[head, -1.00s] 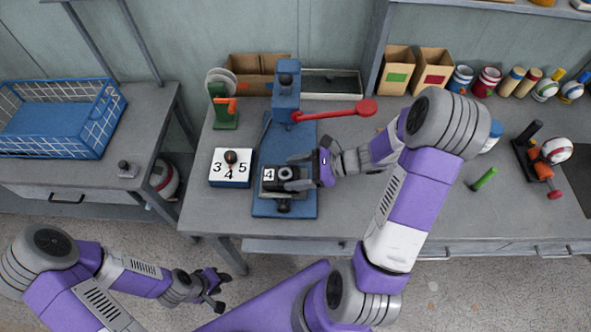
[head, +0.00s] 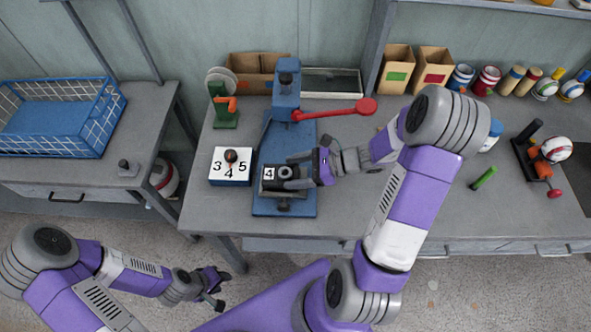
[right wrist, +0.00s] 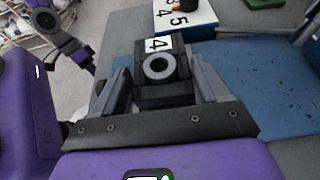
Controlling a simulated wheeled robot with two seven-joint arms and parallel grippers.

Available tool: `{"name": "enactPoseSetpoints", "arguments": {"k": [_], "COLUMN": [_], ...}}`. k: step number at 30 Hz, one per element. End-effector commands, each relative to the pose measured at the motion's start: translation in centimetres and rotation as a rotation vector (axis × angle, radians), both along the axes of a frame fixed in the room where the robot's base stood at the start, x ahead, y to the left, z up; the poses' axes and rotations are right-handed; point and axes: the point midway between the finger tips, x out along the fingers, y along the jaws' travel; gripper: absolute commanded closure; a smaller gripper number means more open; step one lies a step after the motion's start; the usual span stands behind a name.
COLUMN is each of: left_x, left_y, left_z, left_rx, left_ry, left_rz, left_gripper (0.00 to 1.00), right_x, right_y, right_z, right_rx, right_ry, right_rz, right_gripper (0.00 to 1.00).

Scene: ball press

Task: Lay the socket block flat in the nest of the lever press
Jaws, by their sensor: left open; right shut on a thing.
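The socket block (head: 269,186) is dark, with a white label reading 4 and a grey ring-shaped socket. My right gripper (head: 292,177) is shut on it from the right, over the lower part of the blue lever press (head: 286,97). In the right wrist view the block (right wrist: 164,97) sits between the two fingers (right wrist: 162,88), its ring facing the camera. The nest under the block is hidden, so I cannot tell whether the block touches or lies flat in it. The press's red lever (head: 335,112) points right. My left gripper (head: 214,284) is open and empty, in front of the bench.
A white-topped block marked 3, 4, 5 (head: 230,176) with a brown knob stands just left of the press. A green stand (head: 224,118) is behind it. A green peg (head: 484,177) lies to the right. A blue wire basket (head: 95,130) stands on the left table.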

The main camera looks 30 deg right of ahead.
Motion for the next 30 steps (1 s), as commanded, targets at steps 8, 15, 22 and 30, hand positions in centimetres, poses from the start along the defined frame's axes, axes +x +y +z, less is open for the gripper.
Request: {"name": "enactPoseSetpoints", "arguments": {"k": [8, 15, 22, 30], "left_x": [0.0, 0.0, -0.01, 0.0], "left_y": [0.0, 0.0, 0.0, 0.0], "left_z": [0.06, 0.16, 0.12, -0.32], "left_rx": [0.0, 0.0, 0.0, 0.0], "left_ry": [0.0, 0.0, 0.0, 0.0], "left_rz": [0.0, 0.0, 0.0, 0.0], "left_gripper": [0.57, 0.57, 0.57, 0.57], "right_x": [0.02, 0.01, 0.01, 0.01], "right_y": [-0.01, 0.0, -0.01, 0.0], "right_z": [0.02, 0.04, 0.0, -0.52], "right_rx": [0.001, 0.001, 0.001, 0.001], "right_ry": [-0.001, -0.001, -0.001, -0.001], "right_rz": [0.0, 0.0, 0.0, 0.0], "right_gripper": [0.64, 0.64, 0.64, 0.64]}}
